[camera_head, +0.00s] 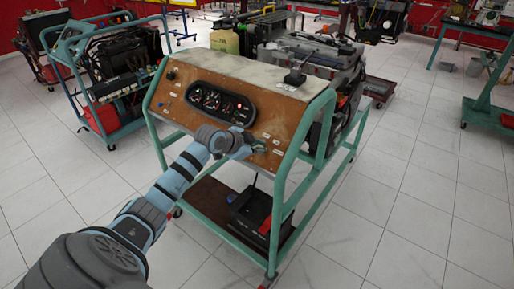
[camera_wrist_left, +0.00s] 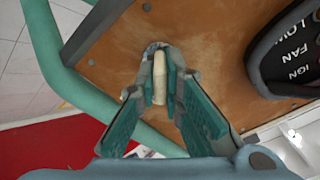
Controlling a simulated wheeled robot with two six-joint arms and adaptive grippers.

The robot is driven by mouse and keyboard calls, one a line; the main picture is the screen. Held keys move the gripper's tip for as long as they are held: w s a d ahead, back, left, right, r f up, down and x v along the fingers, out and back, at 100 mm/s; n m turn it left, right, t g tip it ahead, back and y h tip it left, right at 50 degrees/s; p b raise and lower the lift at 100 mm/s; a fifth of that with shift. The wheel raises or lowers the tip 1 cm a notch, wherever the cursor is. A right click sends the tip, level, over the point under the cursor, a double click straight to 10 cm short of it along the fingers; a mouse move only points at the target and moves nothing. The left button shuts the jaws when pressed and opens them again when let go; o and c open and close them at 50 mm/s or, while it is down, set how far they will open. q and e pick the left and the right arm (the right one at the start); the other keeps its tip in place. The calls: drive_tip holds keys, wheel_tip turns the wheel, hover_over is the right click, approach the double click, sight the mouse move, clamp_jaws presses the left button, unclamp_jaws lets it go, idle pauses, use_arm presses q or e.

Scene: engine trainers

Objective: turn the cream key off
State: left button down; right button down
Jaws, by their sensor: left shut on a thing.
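The cream key (camera_wrist_left: 159,80) stands out from the brown panel in the left wrist view, seated in a round metal collar (camera_wrist_left: 155,49). My left gripper (camera_wrist_left: 160,70) is shut on it, with one teal finger on each side. In the head view, my left gripper (camera_head: 256,147) reaches the right part of the brown control panel (camera_head: 180,97) of the engine trainer. There it covers the key. My right gripper is in neither view.
The panel has a dark gauge cluster (camera_head: 218,103) with red lights lit. A black labelled piece (camera_wrist_left: 296,50) reading LOW, FAN and IGN is right of the key in the wrist view. The trainer's green frame (camera_head: 296,166) surrounds the panel. A black battery (camera_head: 255,212) sits below.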

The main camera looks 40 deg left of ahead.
use_arm(q)
drive_tip(key=shift+n+p, duration=0.4)
drive_tip(key=shift+p, duration=0.35)
drive_tip(key=n+p, duration=0.4)
drive_tip(key=p, duration=0.1)
drive_tip(key=shift+r+p, duration=0.15)
drive_tip(key=shift+p, duration=0.25)
drive_tip(key=shift+n+y+p, duration=0.3)
drive_tip(key=shift+n+p, duration=0.65)
drive_tip(key=shift+n, duration=0.25)
drive_tip(key=shift+a+f+n+p, duration=0.1)
drive_tip(key=shift+f+n+p, duration=0.15)
drive_tip(key=shift+n+p, duration=0.3)
drive_tip(key=c, duration=1.7)
unclamp_jaws()
